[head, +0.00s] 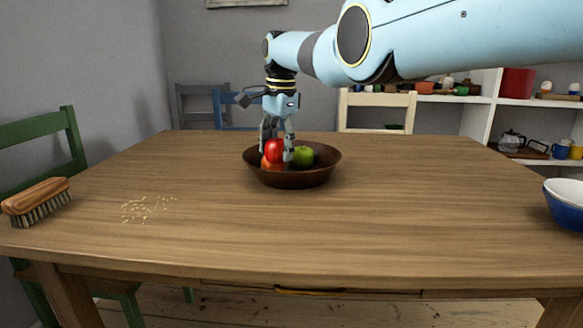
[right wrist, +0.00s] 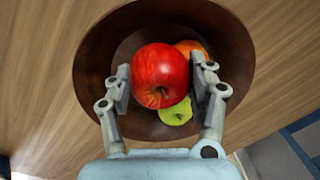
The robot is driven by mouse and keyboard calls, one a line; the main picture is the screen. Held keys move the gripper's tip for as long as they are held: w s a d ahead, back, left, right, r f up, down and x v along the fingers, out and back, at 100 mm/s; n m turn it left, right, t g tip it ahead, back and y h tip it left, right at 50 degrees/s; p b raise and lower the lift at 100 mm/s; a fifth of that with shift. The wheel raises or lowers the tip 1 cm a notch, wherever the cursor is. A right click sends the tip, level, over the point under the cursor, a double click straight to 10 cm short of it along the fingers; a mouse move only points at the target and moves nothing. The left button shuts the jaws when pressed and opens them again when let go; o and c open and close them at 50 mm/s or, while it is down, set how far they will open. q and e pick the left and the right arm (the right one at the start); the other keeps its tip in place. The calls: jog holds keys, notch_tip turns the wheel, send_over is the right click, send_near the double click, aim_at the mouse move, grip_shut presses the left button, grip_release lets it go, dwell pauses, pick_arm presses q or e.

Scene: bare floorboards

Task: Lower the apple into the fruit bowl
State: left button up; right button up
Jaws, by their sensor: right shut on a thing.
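A red apple (head: 273,150) is between the fingers of my right gripper (head: 277,145), which is shut on it over the left part of the dark brown fruit bowl (head: 300,180). In the right wrist view the apple (right wrist: 160,76) sits between the two fingertips (right wrist: 162,82), with the bowl (right wrist: 95,65) around it. A green fruit (head: 303,156) and an orange fruit (head: 270,165) lie in the bowl, and the apple partly covers them in the right wrist view. I cannot tell whether the apple touches them. My left gripper is not in view.
The bowl stands on a wooden table (head: 330,235). A scrub brush (head: 36,200) and scattered crumbs (head: 145,208) lie at the left. A blue and white bowl (head: 566,203) stands at the right edge. The table in front of the fruit bowl is clear.

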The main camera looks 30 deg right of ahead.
jog(key=shift+f, duration=0.4)
jog(key=o, duration=1.3)
jog(key=shift+r, duration=0.1)
jog(key=r, duration=0.7)
jog(key=s+r, duration=0.1)
jog(key=r, duration=0.3)
jog(key=shift+d+r, duration=0.15)
jog(key=shift+r, duration=0.2)
